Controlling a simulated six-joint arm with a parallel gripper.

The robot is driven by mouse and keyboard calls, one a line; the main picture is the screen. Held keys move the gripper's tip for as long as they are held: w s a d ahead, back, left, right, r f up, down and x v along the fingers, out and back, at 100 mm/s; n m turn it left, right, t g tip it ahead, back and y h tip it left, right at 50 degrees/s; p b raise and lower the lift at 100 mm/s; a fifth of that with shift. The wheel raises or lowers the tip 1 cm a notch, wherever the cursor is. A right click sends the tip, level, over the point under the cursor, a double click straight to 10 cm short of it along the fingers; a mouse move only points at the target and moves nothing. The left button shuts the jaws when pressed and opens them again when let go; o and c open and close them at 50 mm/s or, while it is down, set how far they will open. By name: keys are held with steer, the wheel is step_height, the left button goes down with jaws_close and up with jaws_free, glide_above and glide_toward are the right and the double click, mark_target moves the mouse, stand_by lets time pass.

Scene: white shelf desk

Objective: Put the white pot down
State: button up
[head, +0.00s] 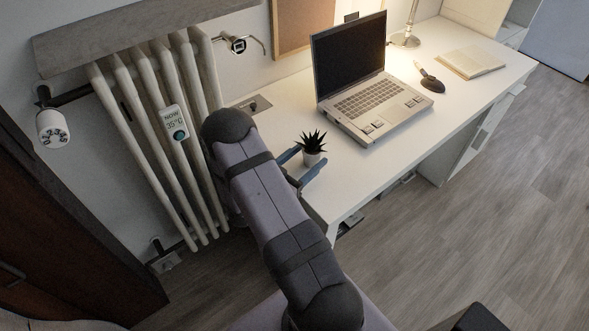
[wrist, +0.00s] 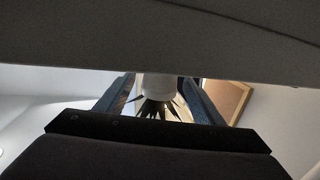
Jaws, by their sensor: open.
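The white pot (head: 312,160) holds a small dark spiky plant (head: 312,142) and appears upright at the near left end of the white desk (head: 345,184). My gripper (head: 311,155) is around the pot, with one blue finger on each side. In the wrist view the pot (wrist: 158,87) shows between the two blue fingers, with the plant's leaves pointing down in the picture. The fingers are open, with gaps beside the pot. The pot's base is partly hidden by the near finger in the head view.
An open laptop (head: 372,97) stands on the desk right of the pot. A radiator (head: 150,140) stands left of the desk. The desk's front edge is close to the pot.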

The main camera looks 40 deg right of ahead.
mark_target(306, 158)
steer(key=shift+b+v, duration=0.35)
steer(key=shift+v, duration=2.55)
steer(key=shift+w, duration=0.3)
steer(key=w+a+r+n+t+y+p, duration=0.2)
steer(key=w+a+n+t+y+p, duration=0.15)
steer(key=w+a+y, duration=0.45)
steer(key=s+a+r+n+y+p, duration=0.2)
steer(key=a+r+n+y+p, duration=0.15)
steer(key=a, duration=0.35)
steer(key=s+a+r+n+y+p, duration=0.1)
steer(key=a+r+n+y+p, duration=0.15)
steer(key=a+r+y, duration=0.35)
steer(key=s+r+n+g+p, duration=0.1)
steer(key=s+r+n+g, duration=0.1)
steer(key=s, duration=0.8)
steer(key=s+r+n+g+p, duration=0.2)
steer(key=s+n+g, duration=0.2)
steer(key=s, duration=0.5)
steer(key=shift+s+a+r+g, duration=0.3)
steer(key=shift+s+a+g, duration=0.1)
steer(key=shift+a+g, duration=0.05)
